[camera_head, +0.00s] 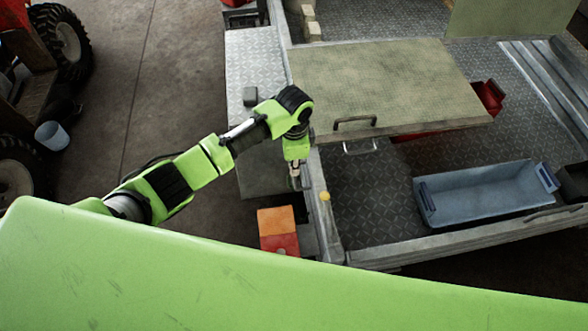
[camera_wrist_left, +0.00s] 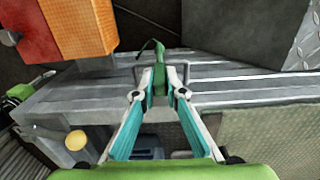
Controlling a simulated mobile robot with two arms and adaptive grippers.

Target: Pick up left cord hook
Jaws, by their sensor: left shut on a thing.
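In the left wrist view, my left gripper (camera_wrist_left: 159,85) is shut on a small green piece, which I take to be the left cord hook (camera_wrist_left: 157,53). A thin green end of it curves up and left beyond the fingertips. It is held over the grey metal rail (camera_wrist_left: 230,88) of the trailer side. A thin metal bracket (camera_wrist_left: 137,72) shows close around the fingertips. In the head view, my left gripper (camera_head: 296,178) points down at the trailer's left edge, and the hook is too small to make out. My right gripper is not in view.
An orange and red box (camera_head: 277,232) stands just below the gripper, outside the rail. A yellow knob (camera_head: 325,196) sits on the rail. A board with a handle (camera_head: 355,123) lies over the trailer bed, and a blue-grey bin (camera_head: 480,190) stands inside.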

